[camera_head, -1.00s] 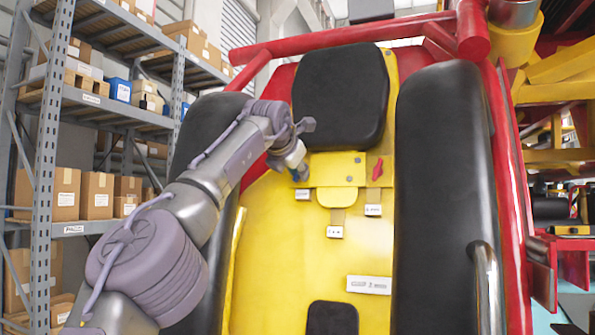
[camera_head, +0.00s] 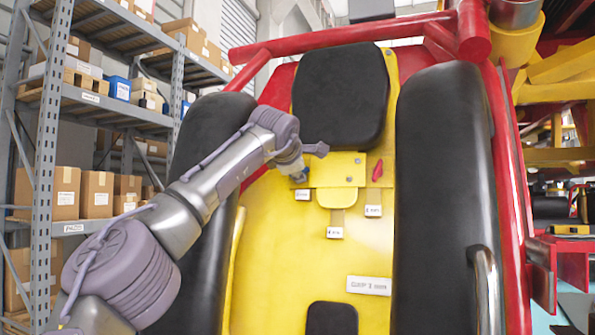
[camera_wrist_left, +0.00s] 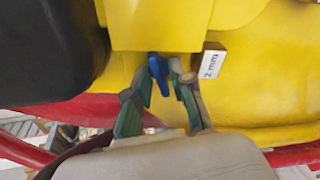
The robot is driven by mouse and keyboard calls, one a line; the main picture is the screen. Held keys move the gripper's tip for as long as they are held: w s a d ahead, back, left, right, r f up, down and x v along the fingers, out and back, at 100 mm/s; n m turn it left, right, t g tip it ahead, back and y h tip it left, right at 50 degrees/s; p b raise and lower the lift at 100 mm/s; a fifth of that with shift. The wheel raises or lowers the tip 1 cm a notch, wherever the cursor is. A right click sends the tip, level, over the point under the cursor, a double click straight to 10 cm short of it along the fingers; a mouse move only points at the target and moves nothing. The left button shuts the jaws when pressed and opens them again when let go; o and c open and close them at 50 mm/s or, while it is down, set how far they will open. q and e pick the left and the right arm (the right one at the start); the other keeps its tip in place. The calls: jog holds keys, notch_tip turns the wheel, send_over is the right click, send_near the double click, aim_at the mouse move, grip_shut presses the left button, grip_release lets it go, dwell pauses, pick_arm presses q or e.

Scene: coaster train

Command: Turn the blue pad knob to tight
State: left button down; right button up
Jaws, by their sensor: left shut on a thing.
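The blue pad knob (camera_wrist_left: 158,72) sits at the edge of a yellow plate, upright between the fingers in the left wrist view. In the head view only a little blue shows at my left gripper (camera_head: 299,176), which mostly hides it. In the left wrist view my left gripper (camera_wrist_left: 163,90) is shut on the blue knob, with green finger pads on either side of it. A red knob (camera_head: 377,170) stands at the right of the same yellow plate (camera_head: 337,166). My right gripper is not in view. I see no legible tight mark.
White tags hang below the plate; one reads 2 mm (camera_wrist_left: 210,62). A black headrest (camera_head: 340,95) is just above. Black side bolsters (camera_head: 447,200) flank the yellow seat. A grey shelf with boxes (camera_head: 98,193) stands at the left.

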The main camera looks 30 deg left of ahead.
pick_arm(q)
jog(key=shift+f+m, duration=0.1)
jog(key=shift+m, duration=1.8)
jog(key=c, duration=1.3)
grip_release()
jog(key=shift+o, duration=0.2)
jog(key=v, duration=1.2)
jog(key=shift+f, duration=0.25)
jog(key=shift+s+d, duration=0.15)
jog(key=shift+s, duration=0.05)
